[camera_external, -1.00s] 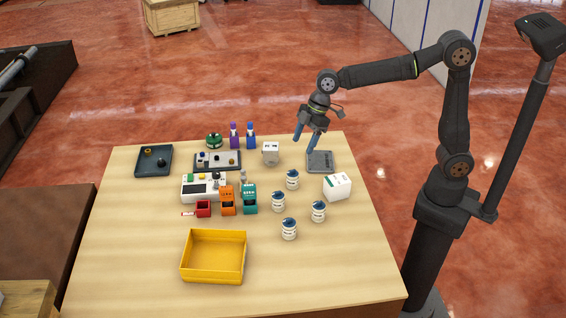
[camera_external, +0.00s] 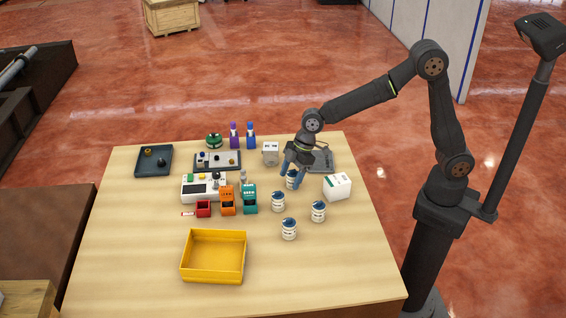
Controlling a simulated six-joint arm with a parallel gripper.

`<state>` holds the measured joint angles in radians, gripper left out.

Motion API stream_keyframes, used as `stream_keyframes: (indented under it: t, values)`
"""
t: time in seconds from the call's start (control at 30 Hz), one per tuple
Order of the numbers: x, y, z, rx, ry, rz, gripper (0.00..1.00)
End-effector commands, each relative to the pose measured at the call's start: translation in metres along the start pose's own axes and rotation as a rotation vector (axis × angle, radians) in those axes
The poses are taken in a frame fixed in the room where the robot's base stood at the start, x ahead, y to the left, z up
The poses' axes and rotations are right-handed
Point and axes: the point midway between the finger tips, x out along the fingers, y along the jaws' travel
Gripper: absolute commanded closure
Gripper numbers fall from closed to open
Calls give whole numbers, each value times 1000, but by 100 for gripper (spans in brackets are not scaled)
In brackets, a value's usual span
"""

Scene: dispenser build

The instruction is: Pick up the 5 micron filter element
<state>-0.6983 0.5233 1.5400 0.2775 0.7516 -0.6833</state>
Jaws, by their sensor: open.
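Several white cylindrical filter elements with dark blue tops stand upright on the table. One (camera_external: 292,181) is at the back, partly hidden by my gripper. Another (camera_external: 278,201) stands to its front left, one (camera_external: 318,211) to the front right, and one (camera_external: 289,229) nearest the front. Their labels are too small to read, so I cannot tell which is the 5 micron one. My gripper (camera_external: 293,178) is open and points down, with its blue fingers around or just above the back filter element; contact cannot be told.
A white box (camera_external: 337,187) stands to the right and a grey-white block (camera_external: 270,153) behind. A dark grey plate (camera_external: 321,160) is behind my gripper. Orange (camera_external: 228,202) and teal (camera_external: 250,200) dispensers stand left. A yellow bin (camera_external: 185,268) is at the front, with clear table to its right.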

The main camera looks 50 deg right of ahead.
Motion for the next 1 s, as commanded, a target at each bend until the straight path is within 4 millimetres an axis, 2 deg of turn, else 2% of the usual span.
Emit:
stream_keyframes:
  t: [0.2, 0.4, 0.47, 0.77, 1.0]
  values:
    - [1, 0, 0, 0, 1, 0, 37]
    - [1, 0, 0, 0, 1, 0, 77]
    - [1, 0, 0, 0, 1, 0, 86]
    - [-1, 0, -1, 0, 2, 0, 86]
    - [-21, 0, -10, -1, 3, 1, 86]
